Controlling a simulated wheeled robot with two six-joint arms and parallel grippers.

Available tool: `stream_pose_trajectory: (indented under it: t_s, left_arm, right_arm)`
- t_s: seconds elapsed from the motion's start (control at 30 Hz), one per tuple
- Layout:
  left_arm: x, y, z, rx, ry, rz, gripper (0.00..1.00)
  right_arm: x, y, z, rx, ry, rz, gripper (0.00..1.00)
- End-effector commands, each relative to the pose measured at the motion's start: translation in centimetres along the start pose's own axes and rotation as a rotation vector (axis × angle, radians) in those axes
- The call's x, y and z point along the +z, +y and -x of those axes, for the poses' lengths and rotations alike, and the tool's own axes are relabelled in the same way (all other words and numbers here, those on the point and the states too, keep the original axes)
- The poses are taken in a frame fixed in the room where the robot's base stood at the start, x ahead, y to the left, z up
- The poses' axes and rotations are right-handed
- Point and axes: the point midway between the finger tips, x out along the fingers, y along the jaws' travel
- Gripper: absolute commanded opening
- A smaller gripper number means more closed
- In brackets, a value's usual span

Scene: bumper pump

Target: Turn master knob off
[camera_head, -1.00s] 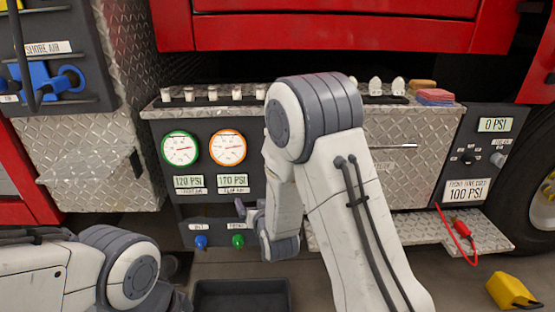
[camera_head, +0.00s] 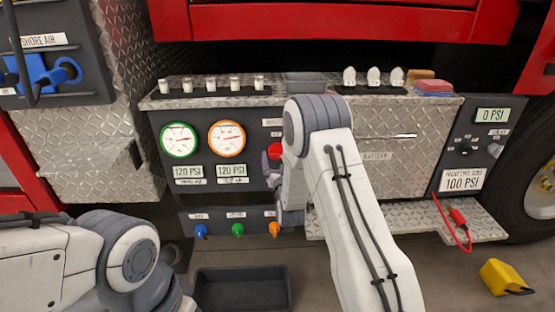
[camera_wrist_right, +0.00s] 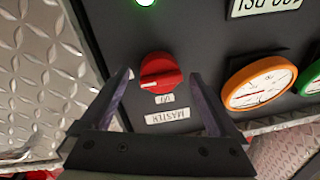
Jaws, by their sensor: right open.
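The red master knob (camera_head: 275,151) is on the dark gauge panel, partly hidden by my right arm in the head view. In the right wrist view the knob (camera_wrist_right: 161,73) shows between the fingers, with a pale pointer line and an upside-down "MASTER" label beside it. A smaller label next to the knob is too small to read surely. My right gripper (camera_wrist_right: 161,78) is open, with one finger on each side of the knob in that view; no contact can be made out. In the head view the right gripper (camera_head: 282,192) is mostly hidden by its own arm. My left gripper is out of view.
Green-ringed (camera_head: 179,140) and orange-ringed (camera_head: 227,139) gauges sit left of the knob. Blue (camera_head: 201,231), green (camera_head: 238,229) and orange (camera_head: 274,228) valve knobs are below. A green light (camera_wrist_right: 146,2) is lit near the knob. A black bin (camera_head: 242,290) is on the floor.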

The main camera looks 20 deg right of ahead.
Motion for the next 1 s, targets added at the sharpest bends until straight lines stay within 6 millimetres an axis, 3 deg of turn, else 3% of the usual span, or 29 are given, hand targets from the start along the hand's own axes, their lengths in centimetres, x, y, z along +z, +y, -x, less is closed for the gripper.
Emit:
stream_pose_trajectory:
  t_s: [0.13,0.43,0.47,0.63,0.67,1.0]
  left_arm:
    - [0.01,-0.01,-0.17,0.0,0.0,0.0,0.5]
    - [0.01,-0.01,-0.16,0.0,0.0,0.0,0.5]
    - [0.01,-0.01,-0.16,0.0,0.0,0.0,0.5]
    - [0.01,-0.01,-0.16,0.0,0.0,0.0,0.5]
    - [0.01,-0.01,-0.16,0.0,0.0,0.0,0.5]
    - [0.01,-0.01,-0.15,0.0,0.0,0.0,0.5]
  right_arm:
    - [0.04,0.04,-1.17,0.001,0.0,0.0,0.96]
    - [0.03,0.01,-1.41,0.0,-0.002,0.001,0.96]
    - [0.03,0.01,-1.4,0.0,-0.002,0.001,0.88]
    - [0.02,0.03,-1.39,0.001,-0.002,0.0,0.23]
    - [0.02,0.04,-1.38,0.001,-0.002,0.0,0.16]
    - [-0.01,0.15,-1.36,0.004,-0.005,0.05,0.16]
